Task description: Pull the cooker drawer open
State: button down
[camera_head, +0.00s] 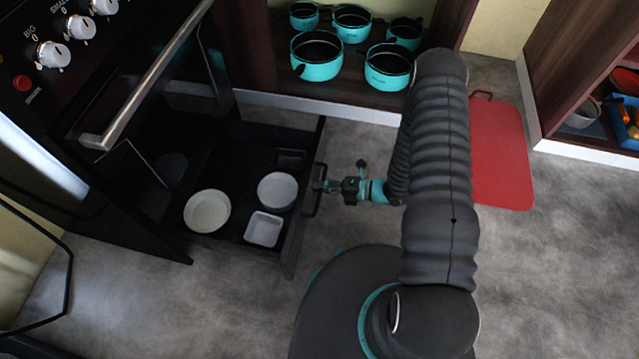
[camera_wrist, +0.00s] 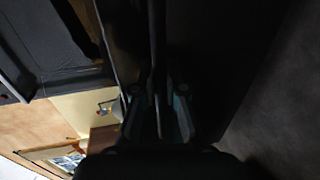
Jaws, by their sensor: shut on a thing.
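The black cooker drawer (camera_head: 292,232) stands pulled out from under the cooker (camera_head: 110,190) in the head view. Two round white dishes (camera_head: 207,211) and a small square white dish (camera_head: 263,229) lie inside it. The drawer's dark bar handle (camera_head: 317,190) is on its front, facing my arm. My gripper (camera_head: 322,186) is at this handle and shut on it. In the wrist view my gripper's fingers (camera_wrist: 158,115) close around the dark handle bar (camera_wrist: 157,50); the contact itself is dark and hard to make out.
The oven door with a metal bar (camera_head: 150,80) hangs tilted above the drawer. Several teal pots (camera_head: 317,70) sit on a low shelf behind. A red board (camera_head: 500,150) is right of my arm, near a shelf unit (camera_head: 570,75). Grey floor is clear in front of the drawer.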

jog(key=shift+w, duration=0.15)
jog(key=c, duration=1.5)
grip_release()
jog(key=shift+d, duration=0.1)
jog(key=v, duration=1.2)
